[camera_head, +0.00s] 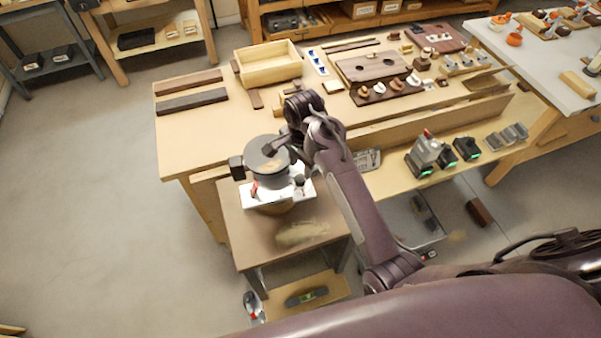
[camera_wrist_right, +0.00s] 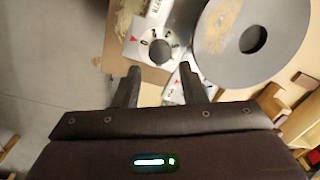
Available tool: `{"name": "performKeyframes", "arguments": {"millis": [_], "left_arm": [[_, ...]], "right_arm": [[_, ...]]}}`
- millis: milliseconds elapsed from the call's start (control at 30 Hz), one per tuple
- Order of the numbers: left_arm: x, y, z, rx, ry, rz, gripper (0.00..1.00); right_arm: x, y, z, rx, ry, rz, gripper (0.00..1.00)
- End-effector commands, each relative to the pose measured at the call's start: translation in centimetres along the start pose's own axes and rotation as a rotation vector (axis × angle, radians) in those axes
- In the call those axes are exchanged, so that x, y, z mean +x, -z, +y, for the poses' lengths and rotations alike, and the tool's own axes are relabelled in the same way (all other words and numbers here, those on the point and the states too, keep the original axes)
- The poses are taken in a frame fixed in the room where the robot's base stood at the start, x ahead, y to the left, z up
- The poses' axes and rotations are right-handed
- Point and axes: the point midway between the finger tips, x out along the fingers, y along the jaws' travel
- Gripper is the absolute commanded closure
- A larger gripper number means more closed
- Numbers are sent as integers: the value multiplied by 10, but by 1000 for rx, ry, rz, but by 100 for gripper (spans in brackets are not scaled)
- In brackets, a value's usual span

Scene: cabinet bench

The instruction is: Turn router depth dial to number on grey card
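The router (camera_head: 270,180) stands on a white plate on the low bench, with a round grey disc (camera_head: 267,155) on top; this disc also shows in the right wrist view (camera_wrist_right: 215,40). A round dial (camera_wrist_right: 148,40) with a dark centre knob and printed marks shows in the right wrist view, beside a red triangle. A white piece with another red triangle (camera_wrist_right: 173,92) lies near it. I cannot make out a grey card or its number. My right gripper (camera_wrist_right: 157,75) is open and empty, its fingers pointing toward the dial. It also shows by the disc in the head view (camera_head: 273,148). My left gripper is out of view.
The large workbench (camera_head: 200,128) behind holds a wooden tray (camera_head: 268,68), dark boards and several small parts. Black devices with green lights (camera_head: 466,149) stand on its lower shelf at the right. The floor to the left (camera_head: 80,200) is clear.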

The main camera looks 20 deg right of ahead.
Motion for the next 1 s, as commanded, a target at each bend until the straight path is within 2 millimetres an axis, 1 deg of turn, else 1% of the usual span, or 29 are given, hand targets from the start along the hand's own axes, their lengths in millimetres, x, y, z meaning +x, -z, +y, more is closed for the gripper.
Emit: {"name": "performKeyframes", "arguments": {"millis": [33,200,333,500,700,933,1000], "left_arm": [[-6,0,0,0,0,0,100],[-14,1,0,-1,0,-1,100],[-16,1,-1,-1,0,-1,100],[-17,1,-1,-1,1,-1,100],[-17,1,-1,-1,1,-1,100],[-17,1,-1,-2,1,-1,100],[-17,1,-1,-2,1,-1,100]], "right_arm": [[7,0,2,0,-5,-1,62],[34,0,2,-1,-4,0,62],[49,0,1,-1,-2,0,62],[57,0,1,-1,1,1,62],[58,0,1,-2,1,1,62],[58,0,1,-2,1,1,92],[58,0,1,-2,1,1,94]]}}
